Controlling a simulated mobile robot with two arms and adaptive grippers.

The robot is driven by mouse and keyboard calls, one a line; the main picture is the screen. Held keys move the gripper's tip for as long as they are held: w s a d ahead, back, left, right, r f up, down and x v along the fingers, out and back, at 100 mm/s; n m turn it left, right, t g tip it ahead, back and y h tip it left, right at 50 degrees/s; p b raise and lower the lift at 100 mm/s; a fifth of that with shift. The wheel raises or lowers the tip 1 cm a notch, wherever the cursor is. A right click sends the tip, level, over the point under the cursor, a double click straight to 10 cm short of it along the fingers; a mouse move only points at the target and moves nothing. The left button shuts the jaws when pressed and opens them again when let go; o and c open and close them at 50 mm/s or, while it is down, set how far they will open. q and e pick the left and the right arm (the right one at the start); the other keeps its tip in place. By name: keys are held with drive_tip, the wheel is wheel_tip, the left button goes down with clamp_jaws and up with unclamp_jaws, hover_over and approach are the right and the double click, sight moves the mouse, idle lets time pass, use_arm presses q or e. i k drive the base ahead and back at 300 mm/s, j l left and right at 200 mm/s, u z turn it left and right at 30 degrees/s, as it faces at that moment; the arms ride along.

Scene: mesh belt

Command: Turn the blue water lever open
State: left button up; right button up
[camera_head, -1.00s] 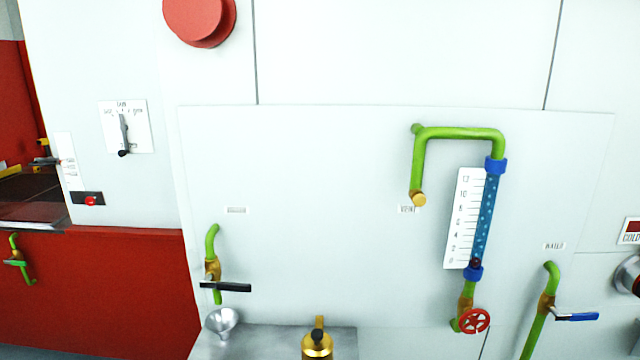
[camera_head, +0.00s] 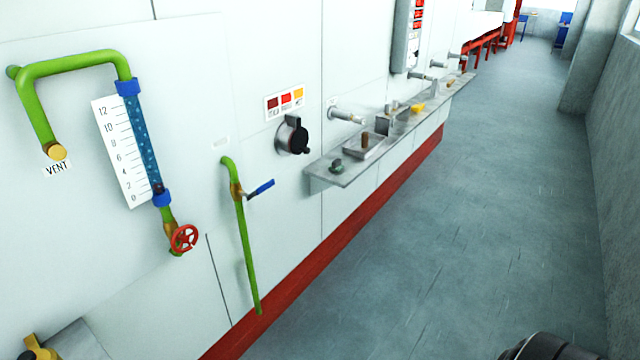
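The blue water lever (camera_head: 260,188) sticks out to the right from a brass valve on a green pipe (camera_head: 246,250) that runs down the white wall panel. The lever lies roughly across the pipe, tilted slightly up at its outer end. Nothing touches it. A dark rounded part, which may be mine, shows at the bottom edge right of centre. I cannot identify a gripper in this view; neither left nor right fingers show.
Left of the lever are a red handwheel (camera_head: 184,238) and a blue gauge tube with a white scale (camera_head: 122,150). A black knob (camera_head: 293,136) and a grey shelf (camera_head: 345,170) with small items jut from the wall to the right. The grey floor (camera_head: 430,250) is clear.

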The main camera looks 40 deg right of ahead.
sight(265, 186)
drive_tip(key=z, duration=0.85)
